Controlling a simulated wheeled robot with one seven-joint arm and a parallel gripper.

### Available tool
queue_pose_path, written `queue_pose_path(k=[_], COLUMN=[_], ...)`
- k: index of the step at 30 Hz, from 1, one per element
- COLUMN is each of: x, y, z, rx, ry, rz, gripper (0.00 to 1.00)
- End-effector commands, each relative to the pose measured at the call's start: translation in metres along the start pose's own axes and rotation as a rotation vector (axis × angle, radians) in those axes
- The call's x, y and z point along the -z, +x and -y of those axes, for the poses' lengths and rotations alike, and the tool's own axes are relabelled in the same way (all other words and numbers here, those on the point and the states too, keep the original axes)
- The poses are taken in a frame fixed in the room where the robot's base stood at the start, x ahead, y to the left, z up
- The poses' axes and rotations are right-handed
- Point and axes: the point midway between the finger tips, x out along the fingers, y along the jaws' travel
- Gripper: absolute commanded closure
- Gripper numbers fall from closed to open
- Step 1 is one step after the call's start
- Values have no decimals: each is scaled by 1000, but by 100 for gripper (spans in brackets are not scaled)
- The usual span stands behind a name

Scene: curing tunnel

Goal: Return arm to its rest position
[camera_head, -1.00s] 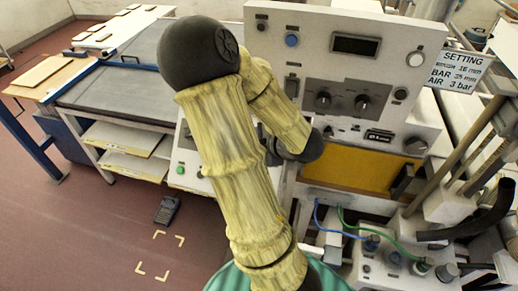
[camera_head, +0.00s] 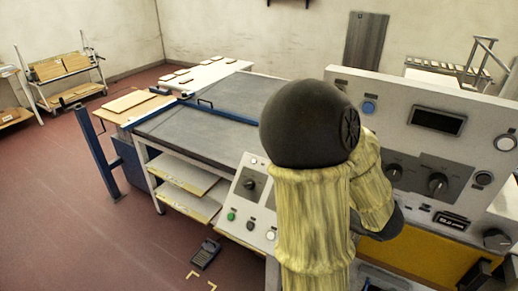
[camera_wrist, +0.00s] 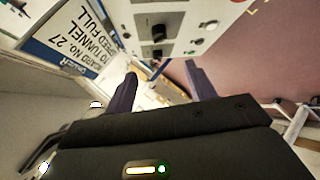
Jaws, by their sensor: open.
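My arm, in a tan ribbed sleeve with a black rounded joint, stands in front of the machine in the head view, bent at that joint. My gripper is hidden there behind the arm and the lower picture edge. In the wrist view my gripper (camera_wrist: 161,88) has its two dark fingers spread wide apart, with nothing seen held between them. Beyond the fingers are pale surfaces I cannot make out clearly.
A control panel (camera_head: 408,116) with knobs stands close on the right. A smaller button panel (camera_head: 250,205) is left of my arm. A grey conveyor table (camera_head: 215,135) lies behind. A printed sign (camera_wrist: 75,38) is near my gripper.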

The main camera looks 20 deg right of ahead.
Motion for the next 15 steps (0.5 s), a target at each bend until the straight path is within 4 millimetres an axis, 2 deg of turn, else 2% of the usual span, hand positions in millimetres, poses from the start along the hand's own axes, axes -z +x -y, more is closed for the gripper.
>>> queue_pose_path(k=[7, 15], x=[-1, -3], y=[7, 40], z=[-2, -8], rx=[-10, -46], ry=[33, 273], rz=[27, 197], gripper=[45, 45])
